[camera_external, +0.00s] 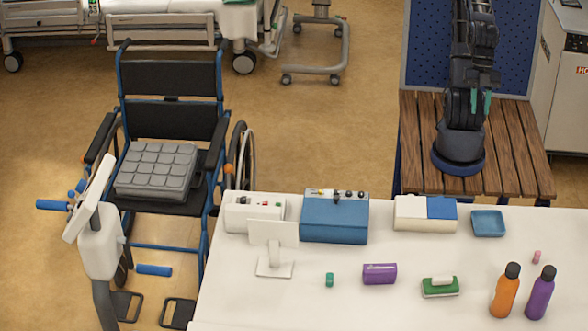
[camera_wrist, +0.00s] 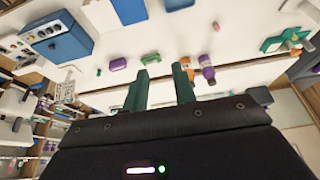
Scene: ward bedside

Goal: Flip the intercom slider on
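A blue box with a sloping light panel (camera_external: 334,219) stands at the back edge of the white table, its panel carrying dark knobs and small coloured parts. It also shows at the upper left of the wrist view (camera_wrist: 70,44). A white box with small green and red parts (camera_external: 240,217) stands left of it, partly behind a white stand. I cannot tell which one is the intercom, nor read any slider's position. My gripper (camera_external: 481,102) is high above the wooden bench, away from both boxes. Its green fingers are apart and empty in the wrist view (camera_wrist: 160,88).
The white table (camera_external: 430,245) also holds a white-and-blue box (camera_external: 412,213), a blue tray (camera_external: 488,223), a purple box (camera_external: 380,274), a green-and-white block (camera_external: 440,288), and orange (camera_external: 505,293) and purple (camera_external: 541,295) bottles. A wheelchair (camera_external: 170,150) stands left of the table.

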